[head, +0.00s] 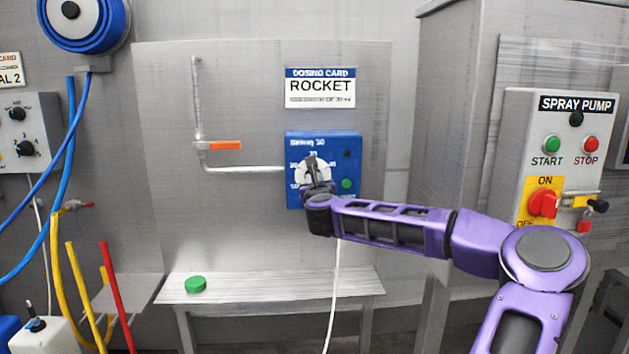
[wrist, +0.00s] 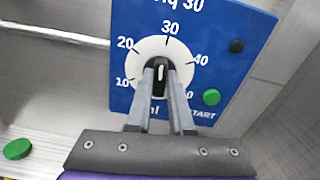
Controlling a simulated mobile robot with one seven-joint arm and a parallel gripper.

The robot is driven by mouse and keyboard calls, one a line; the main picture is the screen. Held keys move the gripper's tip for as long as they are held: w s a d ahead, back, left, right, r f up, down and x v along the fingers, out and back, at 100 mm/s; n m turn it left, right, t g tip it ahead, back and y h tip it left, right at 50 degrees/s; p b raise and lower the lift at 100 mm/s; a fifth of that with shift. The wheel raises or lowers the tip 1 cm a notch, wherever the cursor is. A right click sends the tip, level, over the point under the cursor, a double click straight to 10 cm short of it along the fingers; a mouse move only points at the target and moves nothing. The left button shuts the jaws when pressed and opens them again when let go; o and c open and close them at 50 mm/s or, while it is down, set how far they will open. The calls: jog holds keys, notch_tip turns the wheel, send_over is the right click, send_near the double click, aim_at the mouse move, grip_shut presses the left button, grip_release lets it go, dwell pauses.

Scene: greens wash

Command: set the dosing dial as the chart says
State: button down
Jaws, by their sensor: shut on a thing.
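The blue dosing box (head: 350,145) hangs on the steel wall and has a white dial face (wrist: 143,52) marked 10, 20, 30, 40 and more. My gripper (head: 314,170) is at the dial; in the wrist view my gripper (wrist: 160,66) is shut on the black dial knob (wrist: 160,78), one finger on each side. The knob's white line points up, about towards 30. The box's top lettering ends in 30. The dosing card (head: 320,87) above reads ROCKET; its small line seems to end in 30 ml. The lower dial is partly hidden by my fingers.
A green button (wrist: 211,97) labelled START and a dark lamp (wrist: 236,46) are right of the dial. A pipe with an orange handle (head: 225,145) is left. A green lid (head: 195,284) lies on the shelf (head: 290,284). The spray pump panel (head: 565,150) is right.

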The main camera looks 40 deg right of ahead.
jog(key=shift+w+a+f+n+b, duration=0.15)
jog(key=shift+n+b, duration=0.55)
jog(key=shift+n, duration=4.9)
jog(key=shift+s+d+f+n+b, duration=0.15)
jog(key=shift+n+b, duration=0.5)
jog(key=shift+n, duration=4.95)
jog(key=shift+w+a, duration=0.1)
jog(key=c, duration=0.8)
grip_release()
jog(key=shift+a+f, duration=0.1)
